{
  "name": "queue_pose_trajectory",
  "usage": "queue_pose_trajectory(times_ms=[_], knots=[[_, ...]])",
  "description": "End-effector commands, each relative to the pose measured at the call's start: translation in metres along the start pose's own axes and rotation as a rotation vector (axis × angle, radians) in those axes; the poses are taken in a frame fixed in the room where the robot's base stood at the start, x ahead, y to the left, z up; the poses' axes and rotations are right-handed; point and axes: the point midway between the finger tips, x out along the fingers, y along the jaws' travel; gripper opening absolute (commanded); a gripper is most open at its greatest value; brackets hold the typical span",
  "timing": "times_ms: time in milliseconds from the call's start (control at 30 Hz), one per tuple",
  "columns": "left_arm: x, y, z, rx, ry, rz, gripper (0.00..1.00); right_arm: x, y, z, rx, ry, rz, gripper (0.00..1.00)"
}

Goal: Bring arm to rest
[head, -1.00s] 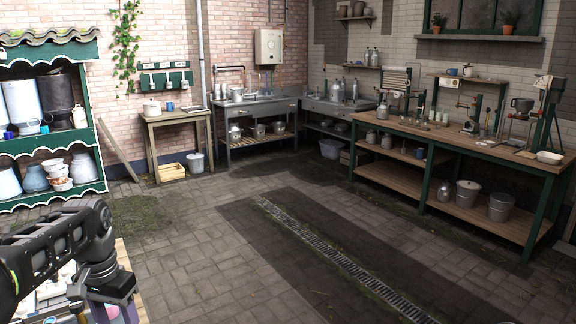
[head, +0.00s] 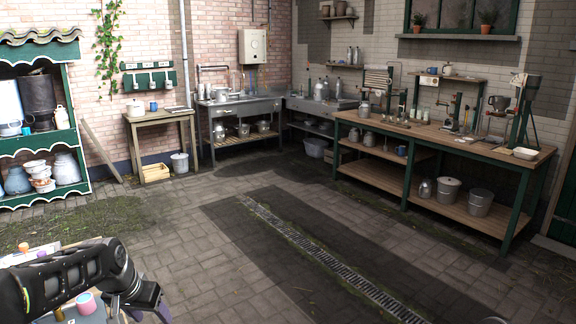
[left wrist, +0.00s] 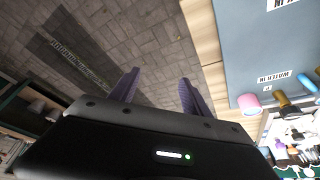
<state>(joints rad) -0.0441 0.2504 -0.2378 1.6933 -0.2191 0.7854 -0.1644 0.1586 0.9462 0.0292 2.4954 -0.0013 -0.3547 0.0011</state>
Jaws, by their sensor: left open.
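My left arm comes in at the lower left of the head view, and its gripper (head: 146,308) is partly cut off by the bottom edge. In the left wrist view the two purple-grey fingers of my left gripper (left wrist: 158,88) stand apart with nothing between them. Behind them are the paved floor and a wooden table edge (left wrist: 204,50). My right gripper does not show in either view.
Beside my left gripper is a table with a grey-blue panel (left wrist: 255,45), a pink object (left wrist: 248,103) and other small items. A green shelf (head: 36,143) with cans stands at the left. A long workbench (head: 430,137) stands at the right. The middle paving is clear.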

Motion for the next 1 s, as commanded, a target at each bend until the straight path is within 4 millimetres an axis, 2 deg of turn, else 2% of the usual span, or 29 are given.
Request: queue_pose_trajectory(times_ms=[33,133,233,300,367,433,500,600,700,833,900,1000], knots=[[0.022,0.014,0.004,-0.004,0.013,0.018,0.56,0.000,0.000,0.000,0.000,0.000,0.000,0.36],[0.070,0.047,0.016,-0.028,0.053,0.059,0.56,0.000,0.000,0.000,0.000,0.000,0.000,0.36],[0.125,0.090,0.049,-0.069,0.074,0.112,0.56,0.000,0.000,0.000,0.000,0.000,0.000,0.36],[0.161,0.120,0.086,-0.107,0.069,0.149,0.56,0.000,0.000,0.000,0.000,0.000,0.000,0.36],[0.185,0.144,0.121,-0.139,0.056,0.176,0.56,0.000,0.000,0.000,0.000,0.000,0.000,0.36],[0.207,0.170,0.169,-0.178,0.023,0.203,0.56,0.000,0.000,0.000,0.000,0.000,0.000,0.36],[0.220,0.193,0.220,-0.211,-0.025,0.226,0.56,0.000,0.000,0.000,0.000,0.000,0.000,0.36],[0.227,0.220,0.288,-0.241,-0.112,0.252,0.56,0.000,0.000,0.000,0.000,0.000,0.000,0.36],[0.224,0.239,0.342,-0.249,-0.209,0.275,0.56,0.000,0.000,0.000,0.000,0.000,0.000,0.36],[0.219,0.254,0.385,-0.251,-0.302,0.298,0.56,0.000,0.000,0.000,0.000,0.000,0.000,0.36],[0.220,0.257,0.395,-0.256,-0.326,0.303,0.56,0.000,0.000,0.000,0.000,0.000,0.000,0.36],[0.221,0.256,0.399,-0.263,-0.334,0.302,0.56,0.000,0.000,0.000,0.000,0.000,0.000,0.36]])
